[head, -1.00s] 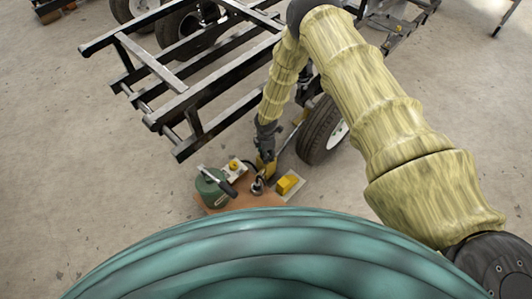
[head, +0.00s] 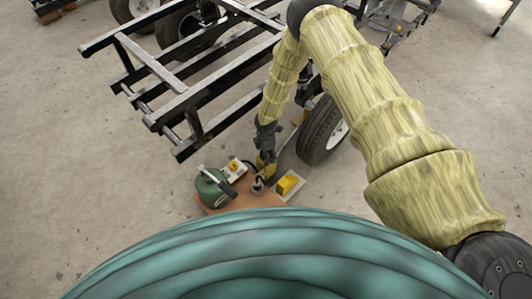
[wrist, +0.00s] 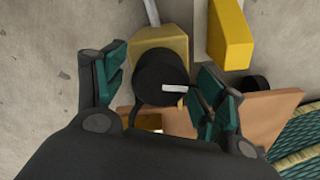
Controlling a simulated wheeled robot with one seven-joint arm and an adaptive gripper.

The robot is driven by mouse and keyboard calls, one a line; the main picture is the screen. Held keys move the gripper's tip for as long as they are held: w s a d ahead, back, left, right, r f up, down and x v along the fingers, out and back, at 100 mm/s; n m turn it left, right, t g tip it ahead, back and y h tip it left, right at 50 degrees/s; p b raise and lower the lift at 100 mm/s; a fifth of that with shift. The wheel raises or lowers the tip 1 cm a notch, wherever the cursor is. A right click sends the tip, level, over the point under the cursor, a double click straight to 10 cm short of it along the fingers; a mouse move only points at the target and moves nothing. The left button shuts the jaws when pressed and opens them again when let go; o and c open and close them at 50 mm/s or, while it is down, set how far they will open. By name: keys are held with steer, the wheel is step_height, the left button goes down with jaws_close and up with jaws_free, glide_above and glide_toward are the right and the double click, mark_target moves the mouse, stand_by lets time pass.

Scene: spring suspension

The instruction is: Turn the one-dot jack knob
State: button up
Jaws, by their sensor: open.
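In the wrist view a round black knob (wrist: 160,76) with a short white mark sits on a gold-coloured block (wrist: 158,44). My gripper (wrist: 152,86) is open, with one teal-padded finger to the left of the knob and the other close to its right side. Contact on the right cannot be told. No dots can be made out, so I cannot tell whether this is the one-dot knob. In the head view my gripper (head: 266,160) is low over the brown board (head: 232,203), and the knob is hidden or too small to tell.
Yellow blocks on pale plates, one at the right (head: 288,184) and one behind (head: 234,166), flank my gripper. A tyre (head: 320,130) and black metal frame (head: 190,98) stand behind.

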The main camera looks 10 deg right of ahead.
step_height(320, 180, up, 12)
stand_by(0.7)
steer(key=m+b, duration=0.3)
steer(key=m, duration=0.4)
steer(key=f+m+b, duration=0.1)
steer(key=m+b, duration=0.2)
steer(key=m, duration=0.5)
steer(key=m+b, duration=0.3)
steer(key=m, duration=0.5)
steer(key=shift+f+b, duration=0.25)
steer(key=shift+b, duration=0.05)
steer(key=m+b, duration=0.1)
steer(key=m, duration=0.4)
steer(key=shift+f+b, duration=0.1)
steer(key=shift+b, duration=0.3)
steer(key=m+b, duration=0.1)
steer(key=m, duration=0.2)
step_height(320, 180, down, 11)
steer(key=b, duration=0.4)
steer(key=shift+r+b, duration=0.2)
steer(key=shift+b, duration=0.1)
